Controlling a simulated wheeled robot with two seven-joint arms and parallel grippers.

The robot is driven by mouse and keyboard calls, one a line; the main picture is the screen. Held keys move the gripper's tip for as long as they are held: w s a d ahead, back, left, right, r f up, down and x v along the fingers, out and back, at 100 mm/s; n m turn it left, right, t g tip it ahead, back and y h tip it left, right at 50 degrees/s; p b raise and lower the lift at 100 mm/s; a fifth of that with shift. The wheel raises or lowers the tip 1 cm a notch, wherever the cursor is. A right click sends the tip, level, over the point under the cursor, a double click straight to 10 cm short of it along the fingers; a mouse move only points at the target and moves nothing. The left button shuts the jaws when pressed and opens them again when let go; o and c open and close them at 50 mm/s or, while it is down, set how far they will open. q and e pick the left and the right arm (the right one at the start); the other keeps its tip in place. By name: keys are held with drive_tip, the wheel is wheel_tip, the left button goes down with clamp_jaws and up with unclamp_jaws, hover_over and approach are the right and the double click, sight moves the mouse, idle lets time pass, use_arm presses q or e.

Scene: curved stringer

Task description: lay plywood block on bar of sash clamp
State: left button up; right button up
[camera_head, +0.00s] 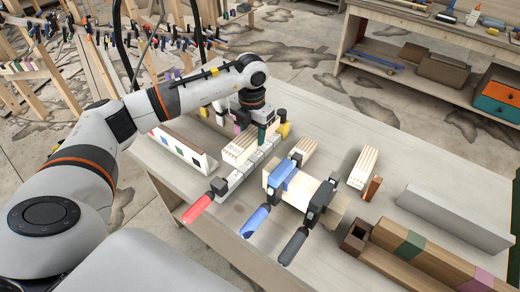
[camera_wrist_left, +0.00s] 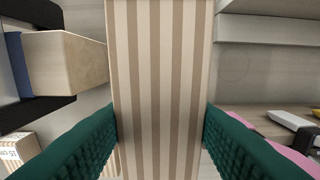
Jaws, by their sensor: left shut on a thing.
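A pale striped plywood block (camera_head: 238,150) is held between the green fingertips of my left gripper (camera_head: 257,131). In the left wrist view the plywood block (camera_wrist_left: 162,60) runs up the middle, with a green finger on each side. I cannot tell whether the block touches the bar. My right gripper is not in view.
Two clamps with blue (camera_head: 256,221) and dark handles (camera_head: 292,246) grip a pale wooden piece right of the sash clamp. The table's far middle (camera_head: 345,118) is clear.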

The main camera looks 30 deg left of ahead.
sight(250, 160)
use_arm(q)
drive_tip(key=f, duration=0.1)
drive_tip(key=s+f, duration=0.1)
drive_tip(key=f+p, duration=0.1)
drive_tip(key=shift+s+a+f, duration=0.1)
drive_tip(key=shift+s+a, duration=0.1)
drive_tip(key=shift+a, duration=0.2)
drive_tip(key=f, duration=0.2)
drive_tip(key=f+p, duration=0.1)
drive_tip(key=shift+w+d+f, duration=0.2)
drive_tip(key=shift+w, duration=0.1)
drive_tip(key=shift+f, duration=0.35)
drive_tip(key=shift+s+a, duration=0.1)
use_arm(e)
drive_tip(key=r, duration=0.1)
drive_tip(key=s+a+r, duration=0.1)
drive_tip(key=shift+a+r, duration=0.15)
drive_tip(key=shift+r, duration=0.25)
use_arm(q)
drive_tip(key=shift+f, duration=0.1)
drive_tip(key=o, duration=1.1)
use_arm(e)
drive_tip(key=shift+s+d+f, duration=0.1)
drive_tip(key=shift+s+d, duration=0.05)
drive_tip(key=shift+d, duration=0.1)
